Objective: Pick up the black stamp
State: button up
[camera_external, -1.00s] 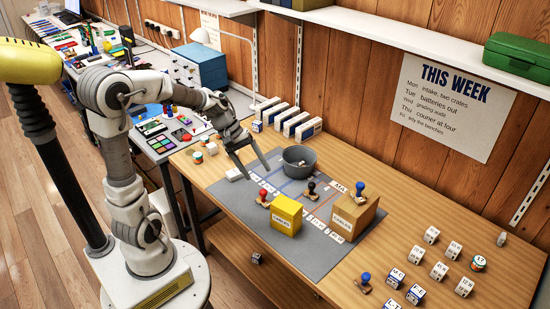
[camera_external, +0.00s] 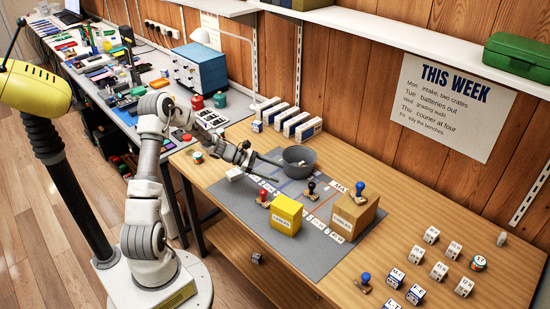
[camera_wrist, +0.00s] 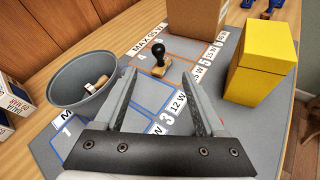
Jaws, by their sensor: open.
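The black stamp (camera_external: 311,187) stands upright on the grey mat (camera_external: 300,258), just right of the grey bowl. In the wrist view the black stamp (camera_wrist: 158,58) shows its black knob and wooden base near an orange line, ahead of the fingers. My gripper (camera_external: 280,171) is open and empty, left of the stamp and in front of the bowl. In the wrist view my gripper (camera_wrist: 161,80) has its two fingers spread, with the stamp beyond the tips and roughly between them. The stamp is apart from both fingers.
The grey bowl (camera_external: 299,165) holds a small item. A red stamp (camera_external: 264,201), a yellow box (camera_external: 285,214) and a cardboard box (camera_external: 352,222) with a blue stamp (camera_external: 360,190) on top stand near. Several white cubes (camera_external: 438,271) lie at the right.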

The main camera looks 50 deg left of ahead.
jog(key=b, duration=0.1)
send_near(312, 191)
jog(key=w+d, duration=0.2)
jog(key=shift+w+d+r, duration=0.3)
jog(key=shift+w+d, duration=0.05)
jog(key=shift+b+x, duration=0.55)
jog(key=shift+x, duration=2.45)
jog(key=shift+w+a, duration=0.1)
jog(key=shift+a, duration=0.05)
jog(key=shift+c, duration=0.2)
grip_shut()
